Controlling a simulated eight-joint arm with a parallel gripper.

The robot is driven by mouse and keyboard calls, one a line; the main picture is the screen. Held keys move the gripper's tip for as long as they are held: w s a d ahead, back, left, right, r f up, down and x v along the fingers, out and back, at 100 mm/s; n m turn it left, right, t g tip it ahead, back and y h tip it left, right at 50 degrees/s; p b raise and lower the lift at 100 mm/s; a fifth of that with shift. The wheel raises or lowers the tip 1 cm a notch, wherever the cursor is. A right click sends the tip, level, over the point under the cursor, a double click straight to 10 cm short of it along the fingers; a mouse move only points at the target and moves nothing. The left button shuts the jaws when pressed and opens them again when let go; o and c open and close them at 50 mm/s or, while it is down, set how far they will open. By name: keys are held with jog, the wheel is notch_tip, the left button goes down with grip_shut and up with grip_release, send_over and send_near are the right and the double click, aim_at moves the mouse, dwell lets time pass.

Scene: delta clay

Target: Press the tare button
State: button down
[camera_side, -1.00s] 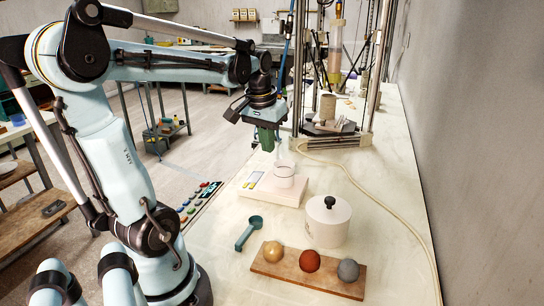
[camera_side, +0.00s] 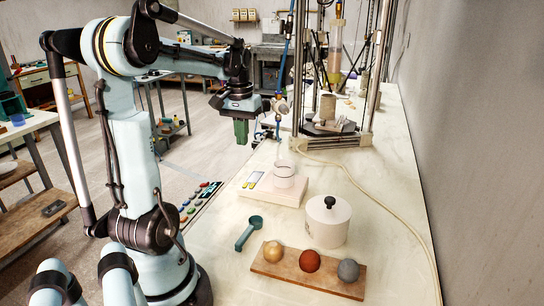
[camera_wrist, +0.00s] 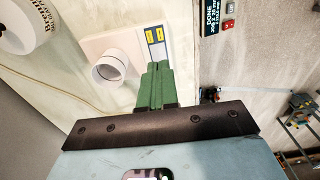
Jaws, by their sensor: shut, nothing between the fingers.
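My gripper (camera_side: 241,143) has green fingers pointing down, shut and empty, in the air behind and left of the scale. In the wrist view the fingertips (camera_wrist: 157,65) overlap the near end of the panel in the picture, apart from it.
A lidded white jar (camera_side: 328,222), a teal scoop (camera_side: 249,233) and a wooden board (camera_side: 285,281) with three balls stand nearer. A panel of coloured buttons (camera_side: 198,203) lies at the table's left edge. A metal frame (camera_side: 335,140) stands behind; a cable runs along the right.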

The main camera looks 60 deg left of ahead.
aim_at(245, 184)
notch_tip(245, 184, down, 13)
jog(key=shift+w+a+f, duration=0.1)
dwell(0.5)
jog(key=shift+f, duration=0.75)
notch_tip(245, 184, up, 9)
dwell(0.8)
dwell(0.5)
jog(key=w+d+r+m+t, duration=0.1)
jog(key=d+m+t, duration=0.2)
jog(key=d, duration=1.1)
jog(key=w+d+r+m+t, duration=0.2)
jog(key=d+m+t, duration=0.2)
jog(key=d, duration=1)
jog(key=shift+r+m, duration=0.15)
jog(key=shift+m, duration=0.85)
